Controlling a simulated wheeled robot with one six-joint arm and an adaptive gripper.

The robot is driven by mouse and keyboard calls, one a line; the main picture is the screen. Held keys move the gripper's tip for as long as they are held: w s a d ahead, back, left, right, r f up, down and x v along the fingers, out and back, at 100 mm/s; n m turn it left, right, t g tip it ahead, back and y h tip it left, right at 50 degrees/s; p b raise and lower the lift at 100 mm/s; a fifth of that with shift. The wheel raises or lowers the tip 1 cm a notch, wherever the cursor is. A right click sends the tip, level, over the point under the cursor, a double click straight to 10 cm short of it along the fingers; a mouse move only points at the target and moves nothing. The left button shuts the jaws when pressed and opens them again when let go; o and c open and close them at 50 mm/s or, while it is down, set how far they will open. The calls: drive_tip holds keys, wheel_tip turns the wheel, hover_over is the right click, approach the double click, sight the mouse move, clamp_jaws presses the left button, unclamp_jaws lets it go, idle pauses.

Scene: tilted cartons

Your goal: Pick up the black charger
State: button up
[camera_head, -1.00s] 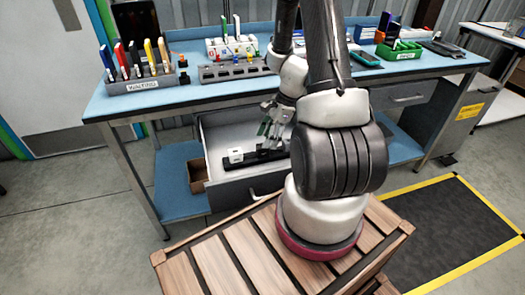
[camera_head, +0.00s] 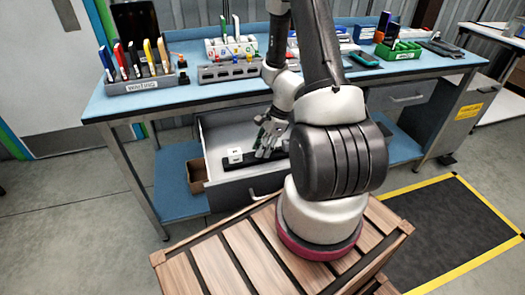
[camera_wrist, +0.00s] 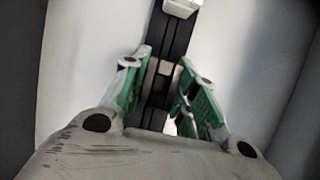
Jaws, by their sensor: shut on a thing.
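My gripper (camera_wrist: 166,70) reaches into the open drawer (camera_head: 240,188), with its green-padded fingers on both sides of a small dark block. I take this block as the black charger (camera_wrist: 156,92). It sits in line with a long black power strip (camera_wrist: 172,38), and its edges are hard to tell from the strip. In the head view my gripper (camera_head: 266,150) is over the strip (camera_head: 232,165), and the charger is hidden by the fingers. The gripper is shut on the charger. I cannot tell whether the charger is clear of the strip.
A white cube-shaped plug (camera_head: 235,155) sits on the strip, left of my gripper; it also shows in the wrist view (camera_wrist: 181,8). The drawer walls stand close around.

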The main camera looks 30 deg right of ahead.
drive_tip(key=shift+r, duration=0.1)
wheel_tip(320, 180, up, 10)
idle(0.5)
drive_tip(key=shift+r, duration=0.65)
idle(0.7)
drive_tip(key=shift+r, duration=1.45)
